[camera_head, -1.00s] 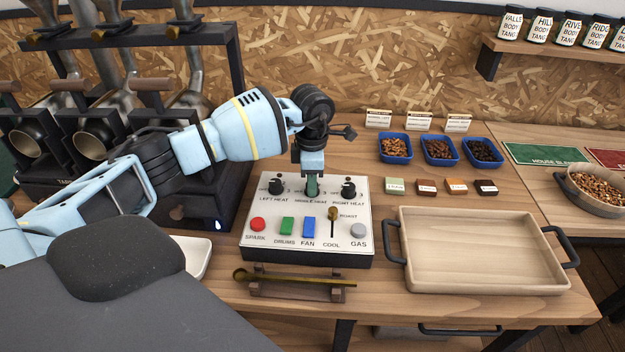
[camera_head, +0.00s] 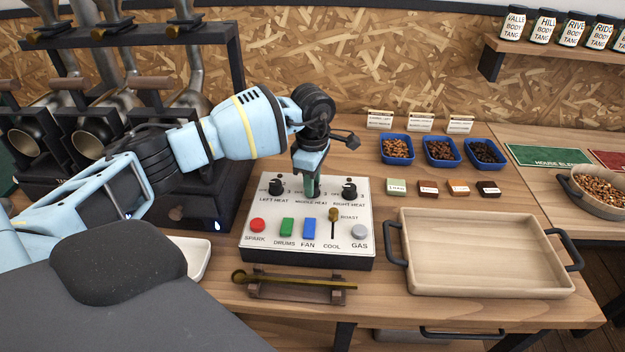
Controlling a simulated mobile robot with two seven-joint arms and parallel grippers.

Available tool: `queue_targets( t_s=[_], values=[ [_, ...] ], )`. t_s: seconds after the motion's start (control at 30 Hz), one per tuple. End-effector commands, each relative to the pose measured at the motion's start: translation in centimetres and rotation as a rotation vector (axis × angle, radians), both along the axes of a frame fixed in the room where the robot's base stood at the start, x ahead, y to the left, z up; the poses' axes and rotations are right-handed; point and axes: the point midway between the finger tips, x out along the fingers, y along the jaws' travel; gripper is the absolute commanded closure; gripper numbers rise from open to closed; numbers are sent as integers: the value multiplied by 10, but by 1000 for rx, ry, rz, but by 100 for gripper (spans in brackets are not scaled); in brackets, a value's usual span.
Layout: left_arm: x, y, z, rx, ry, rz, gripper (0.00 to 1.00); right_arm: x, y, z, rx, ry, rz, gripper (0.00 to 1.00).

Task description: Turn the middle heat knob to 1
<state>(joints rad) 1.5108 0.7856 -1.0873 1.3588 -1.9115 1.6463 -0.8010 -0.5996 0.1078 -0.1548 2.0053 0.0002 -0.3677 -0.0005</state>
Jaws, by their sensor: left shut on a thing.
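The white control panel (camera_head: 268,218) stands on the wooden bench with three heat knobs along its back row. My left gripper (camera_head: 310,187) points down onto the middle heat knob and is shut on it. The fingers hide the knob, so I cannot read its setting. The label "MIDDLE HEAT" (camera_head: 311,202) shows just in front of the fingers. The left heat knob (camera_head: 276,186) and the right heat knob (camera_head: 349,189) are black and stand free on either side. My right gripper is not in view.
The panel's front row has a red spark button (camera_head: 257,225), green drums switch (camera_head: 287,226), blue fan switch (camera_head: 309,228), brass roast/cool lever (camera_head: 333,215) and grey gas button (camera_head: 359,231). A wooden tray (camera_head: 485,283) lies right; a scoop (camera_head: 290,281) rests in front.

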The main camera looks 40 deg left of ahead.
Motion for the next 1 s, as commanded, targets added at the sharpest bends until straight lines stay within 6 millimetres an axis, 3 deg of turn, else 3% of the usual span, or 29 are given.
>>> queue_targets(
  t_s=[0.13,0.17,0.3,0.67,1.0],
  values=[
    [0,0,1,-1,-1,1,92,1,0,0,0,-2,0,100],
    [0,0,1,-1,-1,1,67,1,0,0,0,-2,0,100],
    [0,0,0,-1,-1,1,48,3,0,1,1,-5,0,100],
    [1,0,5,0,-2,1,48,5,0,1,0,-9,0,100],
    [1,0,54,-1,-3,1,48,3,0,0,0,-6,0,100]
  ],
)
